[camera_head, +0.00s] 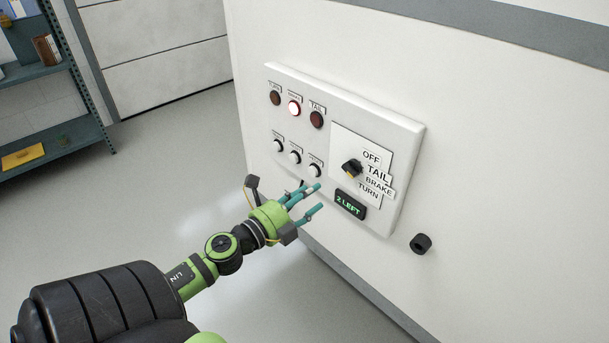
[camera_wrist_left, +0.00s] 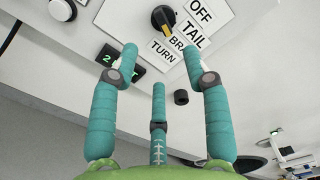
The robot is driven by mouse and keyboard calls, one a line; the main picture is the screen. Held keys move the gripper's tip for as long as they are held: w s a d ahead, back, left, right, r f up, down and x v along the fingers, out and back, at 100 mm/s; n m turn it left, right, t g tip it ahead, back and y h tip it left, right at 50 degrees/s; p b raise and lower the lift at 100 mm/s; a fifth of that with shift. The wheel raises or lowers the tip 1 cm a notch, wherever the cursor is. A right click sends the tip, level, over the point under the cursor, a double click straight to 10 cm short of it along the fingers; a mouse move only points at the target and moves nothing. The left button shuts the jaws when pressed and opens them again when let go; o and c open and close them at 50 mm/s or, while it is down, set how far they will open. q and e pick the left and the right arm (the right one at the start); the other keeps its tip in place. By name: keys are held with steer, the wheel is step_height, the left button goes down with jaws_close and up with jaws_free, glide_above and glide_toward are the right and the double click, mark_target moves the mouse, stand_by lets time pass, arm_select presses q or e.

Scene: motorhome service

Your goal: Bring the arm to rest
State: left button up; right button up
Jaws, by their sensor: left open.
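My left gripper (camera_head: 315,199) has teal fingers and a green palm. It is open and empty, in front of the lower edge of a white control panel (camera_head: 408,150) on the vehicle's white side wall. In the left wrist view its spread fingers (camera_wrist_left: 160,75) point toward the panel, with nothing between them. A black rotary knob (camera_head: 352,167) with a yellow mark sits beside the labels OFF, TAIL, BRAKE and TURN. A small green-lit display (camera_head: 349,204) reads "2 LEFT". My right gripper is not in view.
A black round fitting (camera_head: 421,243) protrudes from the wall (camera_head: 480,140) at lower right. A shelf rack (camera_head: 85,75) stands at far left. The floor (camera_head: 150,190) between is clear.

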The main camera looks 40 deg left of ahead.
arm_select(q)
steer(key=shift+s, duration=0.45)
steer(key=s+a+f+n+g+y, duration=0.15)
steer(key=f+n, duration=0.25)
steer(key=f, duration=0.5)
steer(key=s+a+f+n+g+y, duration=0.1)
steer(key=a+f+n+g+y, duration=0.15)
steer(key=f, duration=0.65)
steer(key=s+d+f+n+g, duration=0.1)
steer(key=s+f+n+g, duration=0.2)
steer(key=f, duration=0.6)
steer(key=s+d+f+n+g, duration=0.1)
steer(key=s+d+f+n, duration=0.1)
steer(key=s+f+n, duration=0.35)
steer(key=s+d+f+n+g, duration=0.1)
steer(key=s+d+f+g, duration=0.2)
steer(key=s+d+f, duration=0.2)
steer(key=s+d+f+n+g+h, duration=0.1)
steer(key=s+d+f+n+g, duration=0.1)
steer(key=s+d+f, duration=0.3)
steer(key=s+d+f+n+g+h, duration=0.1)
steer(key=s+d+f+g, duration=0.3)
steer(key=s+f, duration=0.6)
steer(key=s+d+n, duration=0.1)
steer(key=s, duration=0.5)
steer(key=shift+d+f, duration=0.2)
